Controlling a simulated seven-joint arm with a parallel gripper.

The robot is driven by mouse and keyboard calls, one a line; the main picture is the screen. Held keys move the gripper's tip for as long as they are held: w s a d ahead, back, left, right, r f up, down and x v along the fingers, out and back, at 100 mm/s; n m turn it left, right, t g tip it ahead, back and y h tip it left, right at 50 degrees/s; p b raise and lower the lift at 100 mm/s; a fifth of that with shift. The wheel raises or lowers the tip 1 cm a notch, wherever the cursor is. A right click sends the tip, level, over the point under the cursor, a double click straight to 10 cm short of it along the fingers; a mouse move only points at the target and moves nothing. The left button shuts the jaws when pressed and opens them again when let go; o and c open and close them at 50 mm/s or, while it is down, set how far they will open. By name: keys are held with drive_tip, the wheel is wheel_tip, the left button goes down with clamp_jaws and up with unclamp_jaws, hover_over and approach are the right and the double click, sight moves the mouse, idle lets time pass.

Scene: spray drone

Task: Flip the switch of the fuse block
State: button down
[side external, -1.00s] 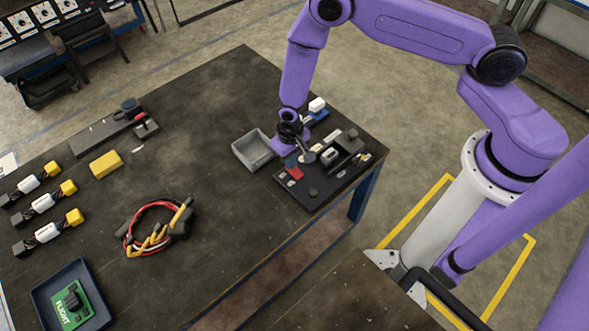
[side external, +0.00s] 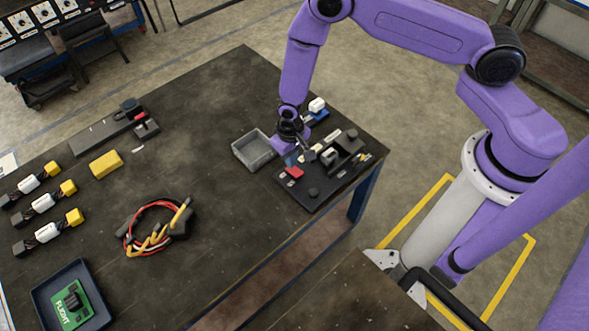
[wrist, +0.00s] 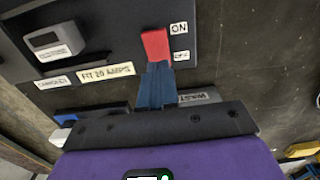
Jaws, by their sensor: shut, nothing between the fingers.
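The fuse block is a dark panel (side external: 327,190) at the right end of the table; it fills the top of the wrist view (wrist: 110,40). Its red switch (wrist: 155,45) stands beside a white "ON" label (wrist: 179,28) and a lower, smaller label (wrist: 181,55) that looks like "OFF". The switch also shows in the side view (side external: 294,172). I cannot tell surely which way it is set. My gripper (wrist: 157,68) is shut and empty, its blue fingertips at the lower end of the switch, touching it or very close. The fingers hide that end.
A label reading "FIT 20 AMPS" (wrist: 106,72) and a grey-framed socket (wrist: 54,40) are on the panel. A grey bin (side external: 253,151) stands left of the block. Black parts (side external: 345,148) rise on its right.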

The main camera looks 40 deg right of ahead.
drive_tip(key=shift+r, duration=2.75)
wheel_tip(320, 180, up, 8)
drive_tip(key=n, duration=0.2)
hover_over(294, 175)
drive_tip(key=s+d+r+n, duration=0.1)
drive_tip(key=s+r+n, duration=0.3)
drive_tip(key=s+r, duration=0.5)
drive_tip(key=s+d+r+n, duration=0.6)
drive_tip(key=s+d+r, duration=0.5)
drive_tip(key=s+r, duration=0.1)
drive_tip(key=shift+s+r+n, duration=0.3)
drive_tip(key=shift+s, duration=0.5)
